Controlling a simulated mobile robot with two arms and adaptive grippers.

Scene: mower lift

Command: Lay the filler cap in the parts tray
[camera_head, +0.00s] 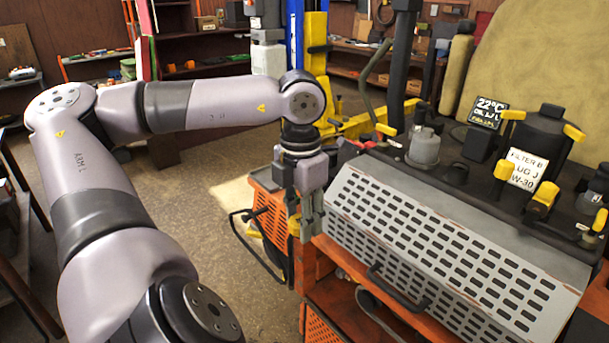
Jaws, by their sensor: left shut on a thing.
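My left gripper (304,226) points down at the left end of the slotted grey panel, above the orange cart's left edge. It is shut on a small yellow thing (294,225) at its fingertips, which seems to be the filler cap. The fingers hide most of it. I cannot make out the parts tray for certain in this view. My right gripper is not in view.
The slotted grey panel (430,245) slopes across the front of the orange cart (345,295). A labelled dark canister (540,140) and several yellow-capped parts crowd the top at right. A blue post (294,40) stands behind. Open floor lies left of the cart.

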